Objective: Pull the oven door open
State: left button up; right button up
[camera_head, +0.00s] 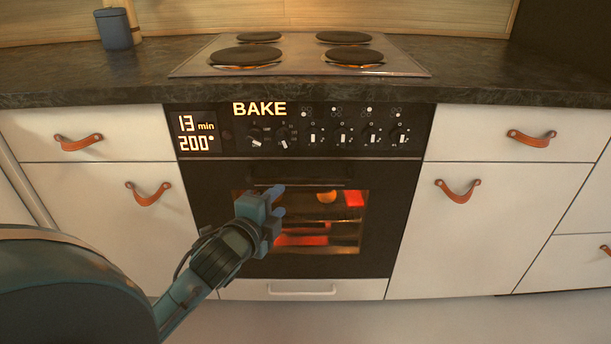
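The black oven (390,215) is built in below the counter, and its door is closed. A dark handle bar (320,182) runs across the upper part of the door, above a lit window (345,235) with an orange glow and racks behind it. My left gripper (279,202) is in front of the door, just below the left part of the handle. Its two fingertips show apart with nothing visible between them. Whether it touches the handle or door cannot be told. The gripper and arm hide the window's left part. My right gripper is not in view.
A control panel (300,130) with knobs reads BAKE, 13 min and 200°. White cabinets with leather pulls (458,191) flank the oven. A white drawer (350,289) lies below it. The hob (300,68) is above. Bare floor (430,320) lies in front.

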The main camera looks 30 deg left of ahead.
aim_at(298, 183)
pick_arm(q)
jog(key=b+x, duration=0.3)
jog(key=x, duration=0.8)
jog(key=shift+w+f, duration=0.15)
jog(key=shift+w+b, duration=0.3)
jog(key=shift+w, duration=0.2)
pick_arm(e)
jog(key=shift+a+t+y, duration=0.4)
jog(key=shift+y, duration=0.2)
pick_arm(q)
jog(key=shift+c, duration=0.6)
grip_shut()
